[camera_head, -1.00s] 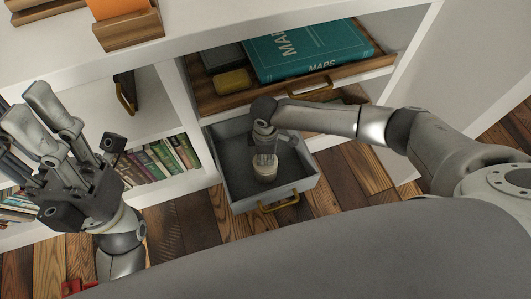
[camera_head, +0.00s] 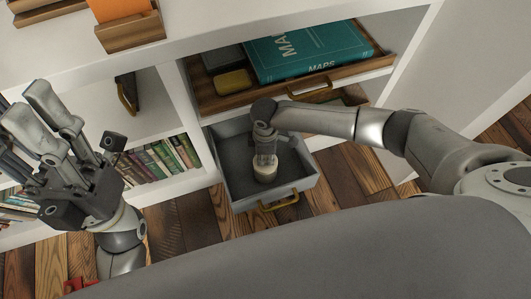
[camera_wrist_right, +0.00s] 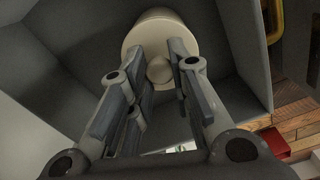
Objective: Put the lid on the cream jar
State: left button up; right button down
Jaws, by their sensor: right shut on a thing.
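In the right wrist view, the round cream lid (camera_wrist_right: 140,45) faces the camera, with its small knob (camera_wrist_right: 160,70) between the fingers of my right gripper (camera_wrist_right: 165,60). A cream cylinder wall, apparently the cream jar (camera_wrist_right: 165,14), shows just beyond the lid; I cannot tell whether the lid is seated on it. In the head view, my right gripper (camera_head: 264,158) points down into an open grey drawer (camera_head: 232,183), with the small cream jar (camera_head: 265,175) directly below its fingers. My left gripper (camera_head: 75,125) is at the left, fingers spread and empty, away from the jar.
The drawer walls stand close around the right gripper, and a brass handle (camera_head: 279,202) is on the drawer front. Above is a wooden tray with a teal maps book (camera_head: 305,52) and a yellow box (camera_head: 234,80). Several books (camera_head: 160,158) stand on the left shelf.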

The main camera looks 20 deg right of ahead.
jog(key=shift+p, duration=0.4)
dwell(0.9)
jog(key=c, duration=1.3)
grip_release()
jog(key=shift+o, duration=0.5)
jog(key=o, duration=0.4)
jog(key=shift+o, duration=0.2)
